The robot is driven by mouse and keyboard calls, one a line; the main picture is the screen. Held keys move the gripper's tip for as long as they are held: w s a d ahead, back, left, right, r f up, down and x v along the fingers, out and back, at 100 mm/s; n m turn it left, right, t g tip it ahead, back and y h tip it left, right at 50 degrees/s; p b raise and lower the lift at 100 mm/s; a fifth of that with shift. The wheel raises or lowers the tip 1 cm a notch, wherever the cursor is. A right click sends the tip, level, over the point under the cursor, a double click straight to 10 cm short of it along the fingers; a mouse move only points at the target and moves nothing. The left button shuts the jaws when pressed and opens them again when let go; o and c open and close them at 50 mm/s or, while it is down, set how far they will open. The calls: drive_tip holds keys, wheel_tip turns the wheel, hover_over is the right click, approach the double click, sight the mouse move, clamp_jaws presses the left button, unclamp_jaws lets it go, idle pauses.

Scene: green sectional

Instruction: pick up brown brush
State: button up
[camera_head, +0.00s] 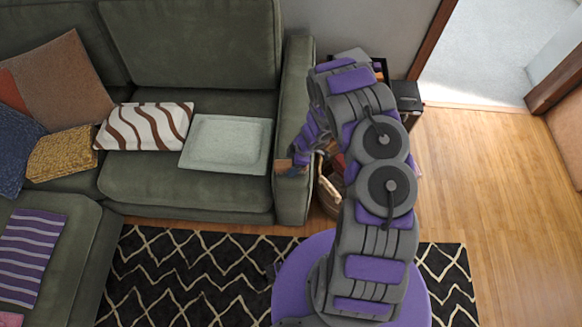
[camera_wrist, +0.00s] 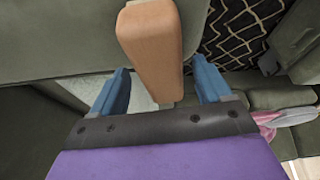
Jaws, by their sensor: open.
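The brown brush (camera_wrist: 150,45) shows in the wrist view as a smooth, tan-brown block running from the top edge down between my fingers. In the head view, a small brown patch of it (camera_head: 283,164) shows at the sofa's right armrest. My gripper (camera_wrist: 161,72) is open, with one blue finger on each side of the brush's lower end. Gaps show between the brush and both fingers, so it is not clasped. In the head view my gripper (camera_head: 293,171) is beside the armrest, partly hidden by my arm. The brush's bristles are not visible.
The green sofa (camera_head: 190,50) carries several cushions and a pale tray (camera_head: 226,144) on its seat. A wicker basket (camera_head: 328,198) stands beside the armrest, partly behind my arm. A black patterned rug (camera_head: 180,275) lies in front. Wooden floor (camera_head: 480,170) is clear at right.

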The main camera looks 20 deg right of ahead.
drive_tip(key=x, duration=0.2)
drive_tip(key=shift+a+f, duration=0.1)
drive_tip(key=shift+f, duration=0.25)
drive_tip(key=c, duration=1.1)
drive_tip(key=shift+r, duration=0.55)
drive_tip(key=r, duration=0.1)
drive_tip(key=s+r+p, duration=0.1)
drive_tip(key=shift+r, duration=0.4)
drive_tip(key=s+d+r, duration=0.1)
drive_tip(key=s+d, duration=0.3)
drive_tip(key=s, duration=1)
drive_tip(key=shift+s+r, duration=0.15)
drive_tip(key=shift+s, duration=0.15)
